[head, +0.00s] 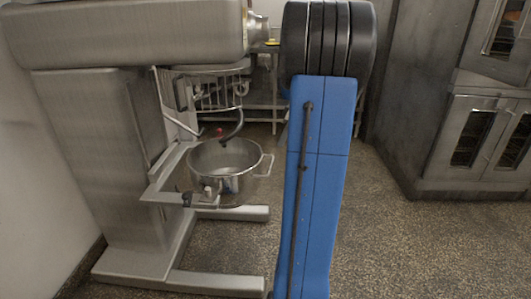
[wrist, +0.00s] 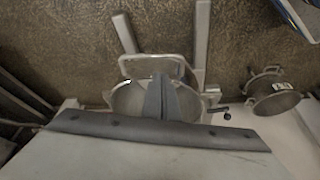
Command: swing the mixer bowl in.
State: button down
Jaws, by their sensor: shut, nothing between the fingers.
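The mixer bowl (head: 225,180), a steel pot with side handles, sits in the grey arms of the mixer (head: 110,150), low at the centre left of the head view. A dark hook (head: 238,125) hangs just above it. I cannot tell how far the bowl is turned out. A black knob (head: 187,200) is on the near side of its cradle. In the wrist view the bowl (wrist: 127,101) is partly hidden behind my gripper (wrist: 160,78), whose grey fingers are shut and empty. I cannot judge the gap to the bowl. The gripper is out of the head view.
A wire guard (head: 215,92) is under the mixer head. The mixer's feet (head: 225,282) reach right along the speckled floor. Steel ovens (head: 485,140) stand at the right. Another pot with handles (wrist: 277,103) is at the right of the wrist view. Floor between mixer and ovens is clear.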

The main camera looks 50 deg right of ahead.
jog(key=w+a+f, duration=0.3)
jog(key=w+f, duration=0.4)
jog(key=f, duration=0.2)
jog(key=shift+f, duration=0.4)
jog(key=shift+w+d+n, duration=0.15)
jog(key=shift+w+n, duration=0.25)
jog(key=shift+w, duration=1.1)
jog(key=shift+w+r+y, duration=0.1)
jog(key=shift+w+y, duration=0.2)
jog(key=shift+w, duration=0.15)
jog(key=shift+d+r, duration=0.1)
